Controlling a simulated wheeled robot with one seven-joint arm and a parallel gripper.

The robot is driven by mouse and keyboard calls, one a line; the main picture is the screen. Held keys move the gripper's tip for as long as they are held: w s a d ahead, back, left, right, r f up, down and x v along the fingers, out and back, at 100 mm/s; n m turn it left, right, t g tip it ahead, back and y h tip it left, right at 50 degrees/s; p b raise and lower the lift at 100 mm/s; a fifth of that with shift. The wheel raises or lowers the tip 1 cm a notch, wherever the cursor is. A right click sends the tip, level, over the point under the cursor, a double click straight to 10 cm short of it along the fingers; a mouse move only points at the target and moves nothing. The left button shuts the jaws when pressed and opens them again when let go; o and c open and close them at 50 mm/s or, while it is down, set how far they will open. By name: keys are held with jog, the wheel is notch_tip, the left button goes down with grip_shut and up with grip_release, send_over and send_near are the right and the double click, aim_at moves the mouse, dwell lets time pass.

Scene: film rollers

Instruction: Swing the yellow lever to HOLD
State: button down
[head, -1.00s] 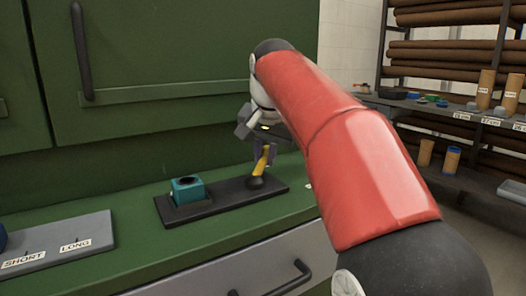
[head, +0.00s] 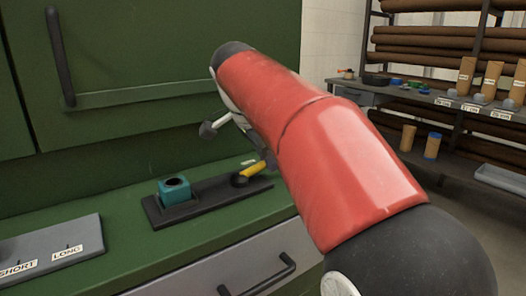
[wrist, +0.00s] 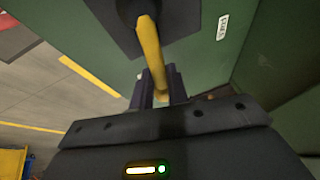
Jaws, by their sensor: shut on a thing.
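The yellow lever (head: 253,170) rises from a dark round pivot on a black base plate (head: 212,200) on the green bench. It leans far over to the right, nearly flat. In the wrist view the lever (wrist: 151,45) runs down between the two dark fingers of my gripper (wrist: 160,90), which is shut on its free end. In the head view my red arm hides most of the gripper; a fingertip (head: 269,160) shows by the lever's end. A small white label (wrist: 222,27) lies on the green surface near the plate; its word is not readable.
A teal block with a dark round opening (head: 174,189) stands on the plate's left end. A grey tray (head: 85,232) marked SHORT and LONG lies at the left. Green cabinet doors (head: 150,130) rise behind. Shelves with rolls (head: 440,50) stand at the right.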

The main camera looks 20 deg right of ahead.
jog(key=shift+s+m+g, duration=0.3)
jog(key=shift+s+m, duration=0.15)
jog(key=shift+m, duration=0.45)
jog(key=c, duration=1.4)
grip_release()
jog(key=shift+o, duration=0.2)
jog(key=p+v, duration=0.1)
jog(key=v, duration=0.6)
jog(key=shift+a+r+p, duration=0.25)
jog(key=shift+r+p, duration=0.1)
jog(key=shift+p, duration=0.05)
jog(key=shift+s, duration=0.15)
